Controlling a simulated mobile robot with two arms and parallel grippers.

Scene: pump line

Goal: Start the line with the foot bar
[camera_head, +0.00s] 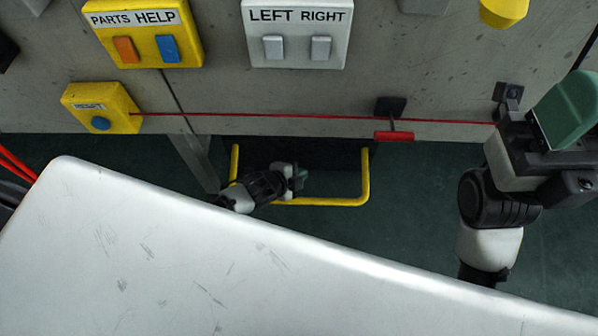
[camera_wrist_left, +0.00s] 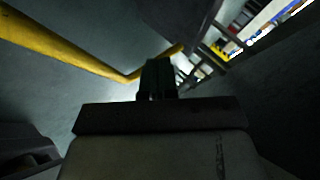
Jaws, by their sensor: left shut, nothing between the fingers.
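The yellow foot bar (camera_head: 335,202) is a U-shaped bar low under the grey bench front, above the dark green floor. My left gripper (camera_head: 302,173) is down by it, shut and empty, just inside the bar's front run in the head view. In the left wrist view the bar (camera_wrist_left: 70,52) runs from the upper left to a bend right behind the shut fingertips (camera_wrist_left: 156,68). I cannot tell whether they touch it. My right gripper (camera_head: 570,108), with green fingers, is up at the right by the bench edge; its opening is unclear.
The bench front carries a yellow PARTS HELP box (camera_head: 150,30), a white LEFT RIGHT switch box (camera_head: 296,35) and a yellow RESET box (camera_head: 102,108). My white body panel fills the foreground.

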